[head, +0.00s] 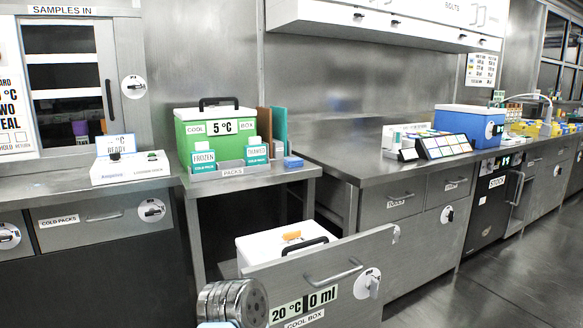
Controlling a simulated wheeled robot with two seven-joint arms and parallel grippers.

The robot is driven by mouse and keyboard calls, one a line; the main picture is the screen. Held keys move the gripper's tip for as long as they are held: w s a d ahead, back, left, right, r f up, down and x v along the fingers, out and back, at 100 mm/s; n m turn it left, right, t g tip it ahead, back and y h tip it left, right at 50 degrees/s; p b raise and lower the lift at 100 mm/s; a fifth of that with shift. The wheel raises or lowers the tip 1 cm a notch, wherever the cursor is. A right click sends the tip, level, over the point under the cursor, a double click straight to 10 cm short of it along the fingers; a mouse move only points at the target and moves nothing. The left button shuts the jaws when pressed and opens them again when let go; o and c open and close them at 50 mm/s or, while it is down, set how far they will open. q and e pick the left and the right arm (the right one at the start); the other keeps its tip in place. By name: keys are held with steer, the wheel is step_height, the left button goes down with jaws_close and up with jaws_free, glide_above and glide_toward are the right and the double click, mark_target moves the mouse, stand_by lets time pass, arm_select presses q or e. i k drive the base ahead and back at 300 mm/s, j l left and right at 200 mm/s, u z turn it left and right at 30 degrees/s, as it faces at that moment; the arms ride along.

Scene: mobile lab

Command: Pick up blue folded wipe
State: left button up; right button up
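A small blue block-like thing (293,161), which looks like the blue folded wipe, lies on the steel counter at the right end of the packs rack (232,168). It is near the counter's right edge and small in the picture, so its folds cannot be made out. Neither gripper shows in the head view. A ribbed metal part at the bottom edge looks like one of my arm links, and its gripper is out of the picture.
A green cool box (215,128) stands behind the rack, which holds two white-capped packs. Below, an open drawer (325,285) sticks out with a white box (285,243) behind its front. A blue box (468,125) stands on the right counter. Open floor lies at lower right.

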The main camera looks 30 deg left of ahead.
mark_target(293, 162)
steer(key=i+l+u, duration=0.2)
steer(key=u, duration=0.15)
steer(key=i+l+u, duration=0.65)
steer(key=l+u, duration=0.35)
steer(key=i+l+u, duration=0.15)
steer(key=l+u, duration=0.55)
steer(key=l, duration=0.15)
steer(key=l+u, duration=0.35)
steer(key=l, duration=0.15)
steer(key=i, duration=0.05)
